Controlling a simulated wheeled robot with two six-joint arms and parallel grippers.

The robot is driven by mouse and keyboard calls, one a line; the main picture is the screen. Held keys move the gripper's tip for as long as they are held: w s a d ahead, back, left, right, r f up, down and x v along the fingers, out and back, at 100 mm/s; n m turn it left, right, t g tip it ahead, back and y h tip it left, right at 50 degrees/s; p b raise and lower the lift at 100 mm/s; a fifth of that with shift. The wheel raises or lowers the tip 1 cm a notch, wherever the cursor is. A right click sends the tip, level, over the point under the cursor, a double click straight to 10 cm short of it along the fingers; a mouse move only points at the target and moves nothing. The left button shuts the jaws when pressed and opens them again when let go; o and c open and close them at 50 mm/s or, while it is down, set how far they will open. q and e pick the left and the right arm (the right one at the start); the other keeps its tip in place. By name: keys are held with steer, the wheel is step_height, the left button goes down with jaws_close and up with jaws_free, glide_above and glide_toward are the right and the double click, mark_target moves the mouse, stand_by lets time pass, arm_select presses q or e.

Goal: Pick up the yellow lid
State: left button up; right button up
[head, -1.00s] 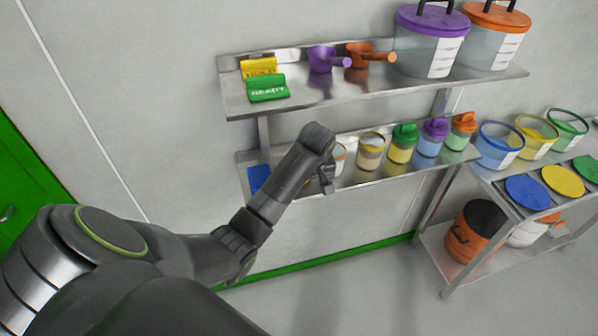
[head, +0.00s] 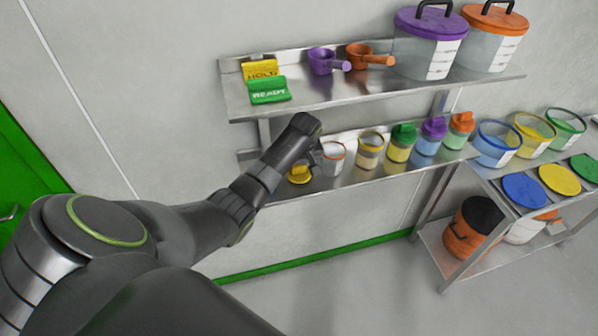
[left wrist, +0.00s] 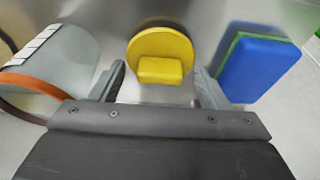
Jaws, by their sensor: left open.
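The yellow lid (head: 299,175), a round disc with a raised block handle, lies on the lower wall shelf, left of an open clear jar with an orange rim (head: 333,158). In the left wrist view the lid (left wrist: 161,44) is straight ahead, handle towards me. My left gripper (head: 314,155) is open and empty at the shelf. In the left wrist view its fingers (left wrist: 159,72) are spread to either side of the handle's near end; contact does not show. My right gripper is out of view.
In the left wrist view the orange-rimmed jar (left wrist: 55,60) is close on the left and a blue and green block (left wrist: 258,66) close on the right. More jars (head: 400,145) line the shelf. The upper shelf (head: 310,98) overhangs, holding signs, scoops and lidded buckets.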

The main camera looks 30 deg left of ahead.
arm_select(q)
steer(key=shift+f, duration=0.25)
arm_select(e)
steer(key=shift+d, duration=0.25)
arm_select(q)
steer(key=c, duration=1.1)
steer(key=shift+r, duration=0.1)
steer(key=shift+w+a+r+b, duration=0.1)
steer(key=shift+r+b, duration=0.25)
steer(key=shift+r, duration=0.3)
steer(key=shift+s+d+b, duration=0.65)
steer(key=shift+s+d, duration=1.3)
steer(key=shift+d, duration=0.35)
steer(key=shift+s+d+b, duration=0.65)
steer(key=shift+s+d, duration=1.35)
steer(key=shift+d, duration=0.3)
steer(key=shift+s+d+b, duration=0.65)
steer(key=shift+s+d, duration=1.3)
steer(key=shift+d, duration=0.35)
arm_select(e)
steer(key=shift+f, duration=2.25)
